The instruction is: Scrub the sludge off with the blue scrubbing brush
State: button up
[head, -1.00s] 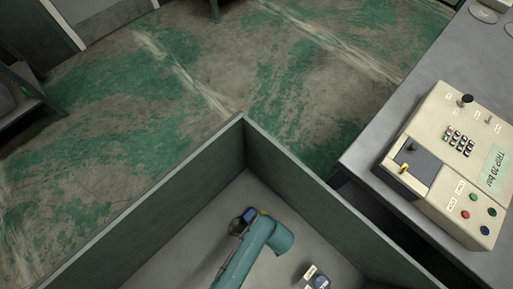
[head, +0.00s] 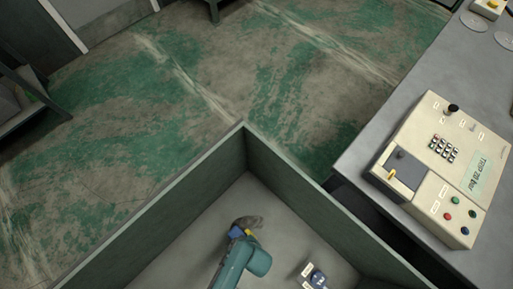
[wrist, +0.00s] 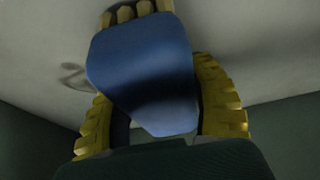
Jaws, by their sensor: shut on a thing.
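My gripper (wrist: 165,115) is shut on the blue scrubbing brush (wrist: 143,75). Its yellow ridged fingers stand on both sides of the blue body, and tan bristle tufts show at the top edge of the wrist view. In the head view the brush (head: 237,232) is a small blue patch at the end of my teal arm, inside the green-walled bin. A dark grey-brown patch (head: 248,221), possibly the sludge, lies right beside the brush. I cannot tell whether the bristles touch it. A faint grey curved mark (wrist: 75,76) shows on the pale surface in the wrist view.
Green bin walls (head: 190,190) rise around the work area. A dark blue item (head: 318,279) with a white label stands on the bin floor to the right. A beige control panel (head: 440,170) sits on the grey bench (head: 375,125) outside the bin.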

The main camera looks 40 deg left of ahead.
jog(key=shift+s+r+p, duration=0.1)
jog(key=shift+s+p, duration=0.2)
jog(key=shift+s, duration=0.55)
jog(key=shift+s+r+p, duration=0.15)
jog(key=shift+r+p, duration=0.15)
jog(key=shift+p, duration=0.1)
jog(key=shift+s+f+p, duration=0.15)
jog(key=shift+p, duration=0.25)
jog(key=shift+w+a+r+p, duration=0.1)
jog(key=shift+w+r+p, duration=0.15)
jog(key=shift+r+p, duration=0.55)
jog(key=shift+s+r+p, duration=0.15)
jog(key=shift+r+p, duration=0.5)
jog(key=shift+r, duration=0.1)
notch_tip(320, 180, up, 3)
jog(key=p, duration=0.2)
jog(key=shift+f+p, duration=0.1)
jog(key=shift+p, duration=0.3)
